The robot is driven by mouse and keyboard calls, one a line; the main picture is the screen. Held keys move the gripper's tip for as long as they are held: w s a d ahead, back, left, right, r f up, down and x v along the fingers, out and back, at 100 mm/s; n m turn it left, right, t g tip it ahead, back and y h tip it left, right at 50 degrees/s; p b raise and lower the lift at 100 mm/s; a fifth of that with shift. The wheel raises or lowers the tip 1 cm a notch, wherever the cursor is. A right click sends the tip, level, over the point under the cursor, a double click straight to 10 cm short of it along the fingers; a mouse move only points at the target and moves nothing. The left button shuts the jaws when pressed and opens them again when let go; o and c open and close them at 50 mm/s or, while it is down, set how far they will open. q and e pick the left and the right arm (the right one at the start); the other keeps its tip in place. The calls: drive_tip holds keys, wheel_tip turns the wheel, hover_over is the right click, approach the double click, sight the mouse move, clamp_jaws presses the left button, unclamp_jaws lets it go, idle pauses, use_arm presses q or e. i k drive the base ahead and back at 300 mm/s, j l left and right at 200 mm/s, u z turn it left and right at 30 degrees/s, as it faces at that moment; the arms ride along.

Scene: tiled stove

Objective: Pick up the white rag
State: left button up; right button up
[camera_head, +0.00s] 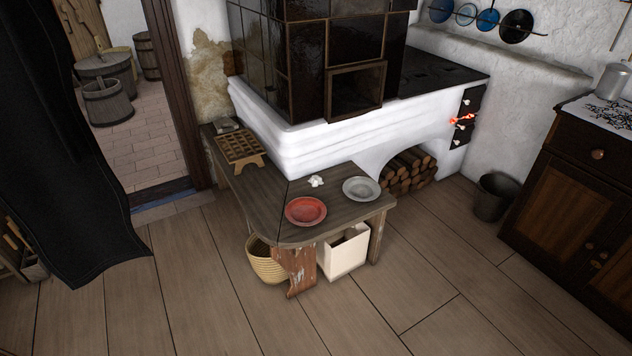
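A small crumpled white rag (316,181) lies on the wooden corner bench (262,215) that wraps around the white stove base. A red plate (306,211) is in front of it, slightly left, and a grey metal plate (361,188) is to its right. The rag looks apart from both plates. Neither of my grippers shows in the head view.
A wooden grid tray (240,147) stands on the bench's left arm. A wicker basket (266,262) and a white box (346,250) are under the bench. A bucket (494,198) and dark cabinet (575,195) stand right. Black cloth hangs left. The front floor is clear.

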sight(315, 180)
drive_tip(key=u, duration=0.25)
drive_tip(key=i+l+u, duration=0.2)
drive_tip(key=u, duration=0.2)
drive_tip(key=i+l+u, duration=0.2)
drive_tip(key=l+u, duration=0.25)
drive_tip(key=i+l+u, duration=0.1)
drive_tip(key=u, duration=0.3)
drive_tip(key=l, duration=0.1)
